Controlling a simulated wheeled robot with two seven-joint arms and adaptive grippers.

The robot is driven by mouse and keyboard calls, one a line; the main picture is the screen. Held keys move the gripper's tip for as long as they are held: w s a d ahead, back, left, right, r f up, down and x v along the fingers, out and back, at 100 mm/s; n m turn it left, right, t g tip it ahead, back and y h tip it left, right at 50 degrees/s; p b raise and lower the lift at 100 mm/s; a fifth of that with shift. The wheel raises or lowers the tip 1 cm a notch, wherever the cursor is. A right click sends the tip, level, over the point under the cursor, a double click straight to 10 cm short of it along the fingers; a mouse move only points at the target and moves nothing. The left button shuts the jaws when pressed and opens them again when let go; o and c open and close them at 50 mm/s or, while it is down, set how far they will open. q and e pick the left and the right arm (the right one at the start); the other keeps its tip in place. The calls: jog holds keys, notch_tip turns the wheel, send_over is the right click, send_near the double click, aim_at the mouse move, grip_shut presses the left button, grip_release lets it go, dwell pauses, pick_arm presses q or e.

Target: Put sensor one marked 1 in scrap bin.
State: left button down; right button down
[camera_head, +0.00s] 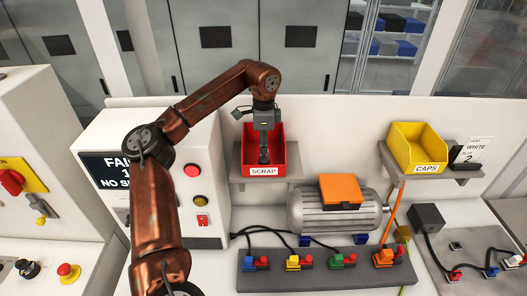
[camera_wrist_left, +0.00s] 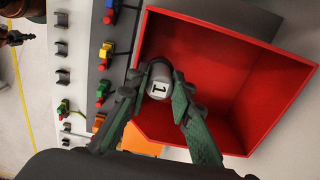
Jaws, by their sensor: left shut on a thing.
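The sensor marked 1 (camera_wrist_left: 159,88) is a small pale cylinder with a dark collar. It sits between the fingers of my left gripper (camera_wrist_left: 157,84), which is shut on it. In the head view my left gripper (camera_head: 264,152) points down within the outline of the red scrap bin (camera_head: 279,143). The bin carries a SCRAP label and stands on a grey shelf. In the left wrist view the bin's red inside (camera_wrist_left: 225,50) is behind the fingers and the sensor. The sensor cannot be made out clearly in the head view. My right gripper is not in view.
A grey motor (camera_head: 305,217) with an orange box (camera_head: 341,190) stands right of and below the bin. A yellow CAPS bin (camera_head: 415,146) is on a shelf at right. A dark rail (camera_head: 315,277) with several coloured connectors lies in front. A control panel (camera_head: 130,165) stands left.

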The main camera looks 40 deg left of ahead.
pick_arm(q)
jog(key=shift+f, duration=0.15)
jog(key=shift+f, duration=0.1)
jog(key=c, duration=2)
grip_release()
jog(key=shift+f, duration=0.1)
notch_tip(320, 180, up, 6)
jog(key=shift+f+b, duration=0.1)
jog(key=shift+b, duration=0.25)
notch_tip(320, 180, up, 7)
jog(key=shift+f+p, duration=0.2)
jog(key=shift+p, duration=1.05)
